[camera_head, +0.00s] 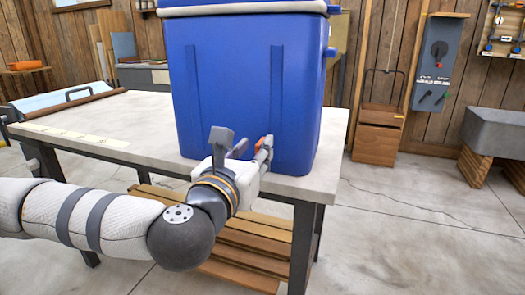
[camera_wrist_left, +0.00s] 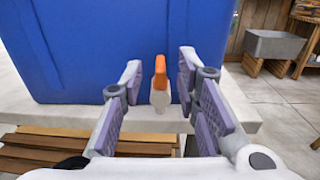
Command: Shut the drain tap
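The drain tap (camera_wrist_left: 160,95) sits low on the front of a blue cooler (camera_head: 245,85). Its orange lever (camera_wrist_left: 160,72) points upward above a pale round spout in the left wrist view. My left gripper (camera_head: 243,148) is open in front of the cooler. In the wrist view its two fingers stand on either side of the tap, with a visible gap on each side. I cannot tell how far the fingertips reach past the lever. My right gripper is not in view.
The cooler stands near the front right edge of a pale table (camera_head: 90,118). Wooden slats (camera_head: 245,240) lie under the table. A wooden crate (camera_head: 378,130) and a grey sink (camera_head: 497,132) stand to the right. The floor between is mostly clear.

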